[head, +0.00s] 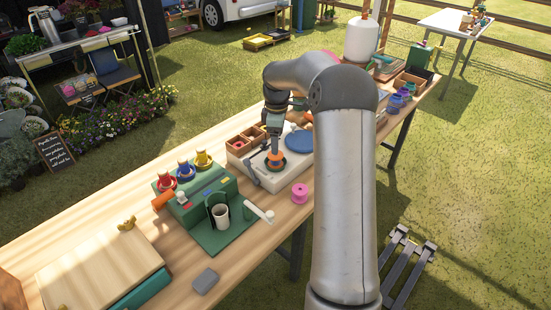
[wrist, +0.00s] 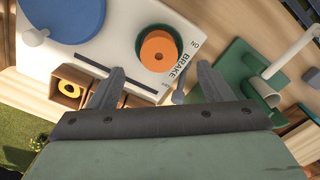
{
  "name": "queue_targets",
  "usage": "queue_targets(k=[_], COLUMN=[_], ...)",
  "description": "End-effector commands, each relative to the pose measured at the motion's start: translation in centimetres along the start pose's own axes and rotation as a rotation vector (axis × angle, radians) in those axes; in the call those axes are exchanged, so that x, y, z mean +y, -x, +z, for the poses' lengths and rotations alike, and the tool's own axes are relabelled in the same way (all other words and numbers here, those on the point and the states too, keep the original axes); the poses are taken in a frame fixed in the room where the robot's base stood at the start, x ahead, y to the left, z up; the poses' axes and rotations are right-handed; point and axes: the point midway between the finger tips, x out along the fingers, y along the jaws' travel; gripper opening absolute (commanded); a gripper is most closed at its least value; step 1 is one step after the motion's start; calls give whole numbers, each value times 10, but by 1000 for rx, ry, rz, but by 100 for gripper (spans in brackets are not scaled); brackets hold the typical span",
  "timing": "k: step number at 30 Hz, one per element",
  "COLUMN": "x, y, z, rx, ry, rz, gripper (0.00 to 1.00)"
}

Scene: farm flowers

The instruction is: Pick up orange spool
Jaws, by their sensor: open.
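The orange spool (wrist: 158,54) sits on a green round holder (wrist: 182,57) on a white board, beside the printed word BRAKE in the wrist view. In the head view the orange spool (head: 275,158) shows just below my gripper (head: 274,143), partly hidden by it. My gripper (wrist: 160,82) is open in the wrist view, its two fingers apart with nothing between them. The spool lies ahead of the fingertips, roughly centred between them. Whether the fingertips touch it I cannot tell.
A green stand (head: 205,195) with red, blue and yellow spools is to the left. A pink spool (head: 299,193) stands near the table's front edge. A lever (wrist: 179,95) is near the right finger.

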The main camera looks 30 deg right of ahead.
Motion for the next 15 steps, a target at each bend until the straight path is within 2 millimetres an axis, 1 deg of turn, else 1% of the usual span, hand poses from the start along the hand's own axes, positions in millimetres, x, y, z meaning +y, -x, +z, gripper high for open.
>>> queue_targets(k=[1, 3, 8, 10, 15], x=[0, 0, 0, 0, 2], y=[-7, -14, -24, -31, -56], z=[0, 0, 0, 0, 1], rx=[0, 0, 0, 0, 0], ry=[0, -1, -2, -2, -1], rz=[-3, -2, -1, -3, -3], gripper=[73, 73, 73, 73, 73])
